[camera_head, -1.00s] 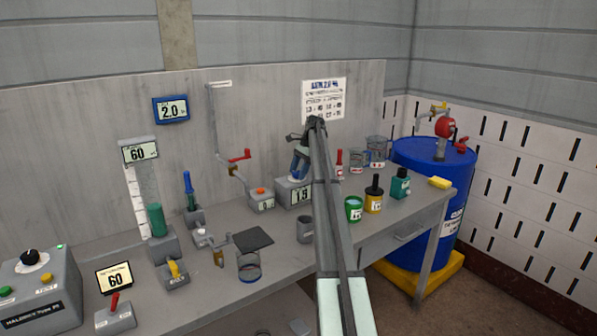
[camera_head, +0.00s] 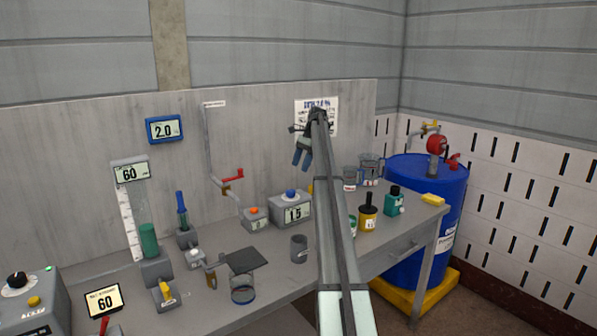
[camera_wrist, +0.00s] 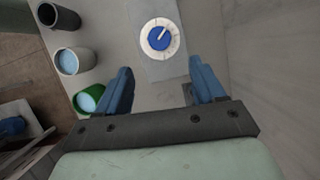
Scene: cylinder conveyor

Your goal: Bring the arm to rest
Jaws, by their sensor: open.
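The grey bench (camera_head: 215,320) holds a small box with an orange button (camera_head: 254,213), a grey cup (camera_head: 299,248), a yellow-labelled bottle (camera_head: 367,212) and a teal bottle (camera_head: 393,202). A blue drum (camera_head: 432,190) stands at the right. The air around my gripper looks clear.

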